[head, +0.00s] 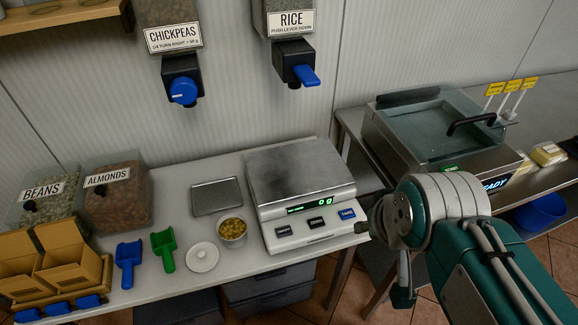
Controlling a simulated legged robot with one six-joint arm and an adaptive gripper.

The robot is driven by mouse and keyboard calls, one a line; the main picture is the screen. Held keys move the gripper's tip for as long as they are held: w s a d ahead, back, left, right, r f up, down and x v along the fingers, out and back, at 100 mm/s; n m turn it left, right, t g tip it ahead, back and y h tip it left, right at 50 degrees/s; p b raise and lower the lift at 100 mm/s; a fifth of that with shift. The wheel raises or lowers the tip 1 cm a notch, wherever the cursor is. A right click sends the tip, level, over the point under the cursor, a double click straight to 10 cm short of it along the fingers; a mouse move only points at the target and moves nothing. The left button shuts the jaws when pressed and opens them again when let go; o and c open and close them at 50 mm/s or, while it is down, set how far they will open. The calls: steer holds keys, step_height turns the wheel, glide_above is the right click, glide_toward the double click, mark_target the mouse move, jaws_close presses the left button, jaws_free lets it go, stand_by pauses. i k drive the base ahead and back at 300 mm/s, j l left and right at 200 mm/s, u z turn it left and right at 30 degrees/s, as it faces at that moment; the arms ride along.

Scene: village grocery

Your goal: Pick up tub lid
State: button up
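The tub lid (202,257) is a round white disc with a small knob on top. It lies flat on the light counter, left of an open tub (232,229) filled with yellowish-green pieces. My gripper (372,221) seems to be the dark end of my arm at the right. It is beside the front right corner of the scale, well to the right of the lid. Its fingers do not show clearly, so I cannot tell whether it is open or shut.
A scale (300,185) reading 0 g stands right of the tub. A green scoop (164,249) and a blue scoop (127,262) lie left of the lid. A metal tray (216,196) lies behind it. The counter's front edge runs close in front of the lid.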

mark_target(202, 258)
steer(key=u, duration=1.4)
